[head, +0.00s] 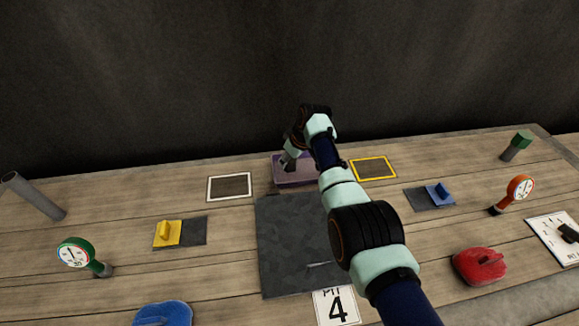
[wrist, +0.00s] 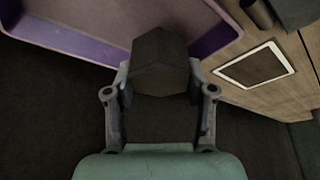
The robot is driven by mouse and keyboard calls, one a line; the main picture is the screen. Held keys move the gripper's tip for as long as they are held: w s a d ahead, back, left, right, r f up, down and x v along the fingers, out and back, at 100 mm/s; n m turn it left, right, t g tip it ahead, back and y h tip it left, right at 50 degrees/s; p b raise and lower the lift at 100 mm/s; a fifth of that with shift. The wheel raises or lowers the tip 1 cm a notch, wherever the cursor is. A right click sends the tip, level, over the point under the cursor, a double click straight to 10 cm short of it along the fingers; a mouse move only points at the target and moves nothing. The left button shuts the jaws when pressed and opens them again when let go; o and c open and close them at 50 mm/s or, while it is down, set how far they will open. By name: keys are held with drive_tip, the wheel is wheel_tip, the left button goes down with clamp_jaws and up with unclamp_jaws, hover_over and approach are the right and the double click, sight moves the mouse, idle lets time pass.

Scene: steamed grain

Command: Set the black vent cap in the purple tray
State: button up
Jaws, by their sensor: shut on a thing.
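The purple tray (head: 302,181) lies at the back middle of the table in the head view. Its purple wall (wrist: 72,40) crosses the top left of the wrist view. My gripper (head: 286,165) is at the tray, pointing down at its left part. In the wrist view my gripper (wrist: 160,78) is shut on the black vent cap (wrist: 160,52), a dark faceted block between the two fingers. The cap overlaps the tray's rim in that view, and I cannot tell whether it touches the tray. The cap cannot be made out in the head view.
A white-framed rectangle (head: 229,187) lies left of the tray and a yellow-framed one (head: 373,168) right. A dark mat (head: 285,245) lies in front. A yellow piece (head: 167,233), a blue piece (head: 439,194), gauges (head: 75,252) (head: 520,188) and a red item (head: 480,265) stand farther out.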

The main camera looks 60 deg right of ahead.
sight(292, 161)
wheel_tip(292, 161, down, 3)
drive_tip(key=shift+a+b, duration=0.1)
drive_tip(key=shift+b, duration=0.35)
drive_tip(key=shift+r, duration=0.15)
drive_tip(key=o, duration=0.5)
drive_tip(key=shift+f, duration=0.2)
drive_tip(key=o, duration=0.5)
